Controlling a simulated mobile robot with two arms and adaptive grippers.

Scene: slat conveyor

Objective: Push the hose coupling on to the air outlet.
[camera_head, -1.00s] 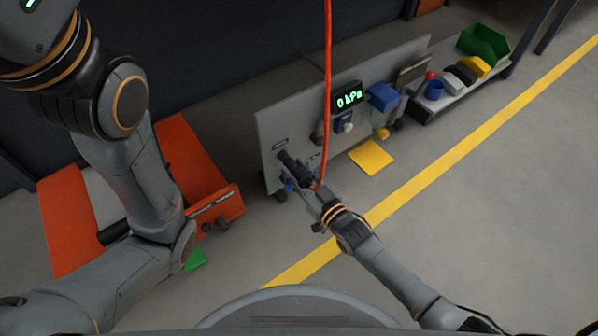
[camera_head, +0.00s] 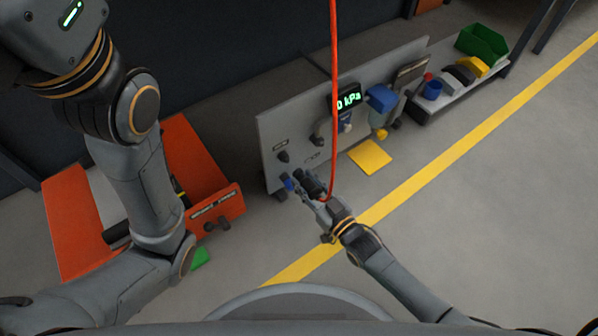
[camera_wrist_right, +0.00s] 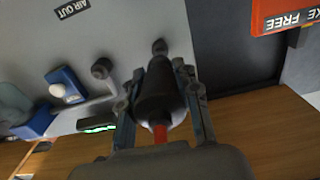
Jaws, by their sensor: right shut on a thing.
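My right gripper (camera_head: 309,190) is shut on the black hose coupling (camera_head: 313,184), from which a red hose (camera_head: 333,80) runs up. The coupling is in front of the grey panel (camera_head: 380,75), below and right of the dark air outlet (camera_head: 283,156), with a gap between them in the head view. In the right wrist view the gripper's fingers (camera_wrist_right: 160,105) flank the black coupling (camera_wrist_right: 158,92), and the outlet stub (camera_wrist_right: 158,47) shows just beyond its tip. An "AIR OUT" label (camera_wrist_right: 72,9) is on the panel. My left gripper is out of view.
A pressure display (camera_head: 346,101) appears to read 0 kPa, partly behind the hose. An orange cart (camera_head: 218,210) stands left. A shelf of bins (camera_head: 450,90) is right.

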